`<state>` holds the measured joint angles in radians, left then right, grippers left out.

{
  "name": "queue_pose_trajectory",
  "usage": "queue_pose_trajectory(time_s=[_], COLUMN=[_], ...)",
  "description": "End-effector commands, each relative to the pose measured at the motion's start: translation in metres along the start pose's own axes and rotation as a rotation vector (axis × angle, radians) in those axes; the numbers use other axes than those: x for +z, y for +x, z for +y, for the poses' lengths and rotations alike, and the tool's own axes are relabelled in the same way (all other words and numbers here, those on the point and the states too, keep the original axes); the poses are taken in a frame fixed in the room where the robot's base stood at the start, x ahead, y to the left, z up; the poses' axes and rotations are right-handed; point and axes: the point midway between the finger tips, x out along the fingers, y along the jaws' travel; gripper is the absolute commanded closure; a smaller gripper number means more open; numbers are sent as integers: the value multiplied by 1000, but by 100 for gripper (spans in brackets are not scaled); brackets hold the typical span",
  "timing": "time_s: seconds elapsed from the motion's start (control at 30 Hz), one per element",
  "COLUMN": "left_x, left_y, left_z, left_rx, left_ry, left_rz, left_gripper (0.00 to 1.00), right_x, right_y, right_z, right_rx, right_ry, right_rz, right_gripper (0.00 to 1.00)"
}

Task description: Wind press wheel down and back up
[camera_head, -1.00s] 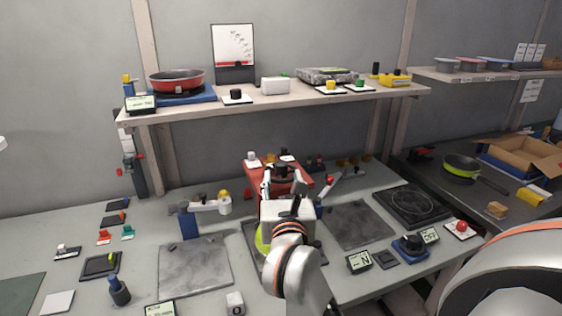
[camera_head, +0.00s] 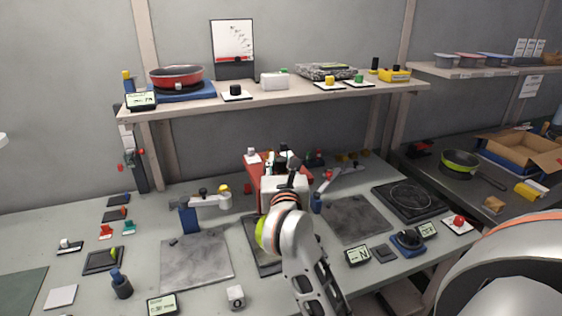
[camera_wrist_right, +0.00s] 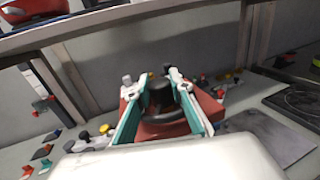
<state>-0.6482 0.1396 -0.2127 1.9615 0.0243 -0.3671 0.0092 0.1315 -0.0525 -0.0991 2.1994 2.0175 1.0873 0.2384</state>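The red press (camera_head: 253,170) stands at the back middle of the bench, partly hidden behind my right arm. In the right wrist view its black wheel (camera_wrist_right: 152,133) lies on the red body, with a black upright knob (camera_wrist_right: 160,92). My right gripper (camera_head: 281,163) is at the press. In the right wrist view its two teal-padded fingers (camera_wrist_right: 160,105) are spread, one to each side of the black knob. I cannot tell whether either finger touches it. My left gripper is not in view.
A shelf (camera_head: 300,95) runs above and behind the press. A blue post with a jointed arm (camera_head: 188,215) stands left of it, and another jointed arm (camera_head: 335,182) stands close on the right. Grey plates (camera_head: 195,262) lie on the bench.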

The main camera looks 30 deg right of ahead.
Motion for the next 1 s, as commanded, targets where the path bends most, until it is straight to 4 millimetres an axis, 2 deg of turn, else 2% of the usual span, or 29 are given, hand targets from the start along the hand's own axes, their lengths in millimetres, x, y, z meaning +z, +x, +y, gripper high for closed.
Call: queue_pose_trajectory(time_s=[0.27, 0.7, 1.0], left_x=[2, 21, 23], left_y=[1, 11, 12], left_z=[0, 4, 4], left_rx=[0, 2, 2], left_ry=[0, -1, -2], left_rz=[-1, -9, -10], left_gripper=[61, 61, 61], right_x=[-1, -3, -1], right_y=[0, 0, 0], right_z=[1, 1, 0], right_rx=[-19, -248, -286], right_ry=[1, 0, 0], right_rz=[1, 3, 1], right_gripper=[100, 100, 100])
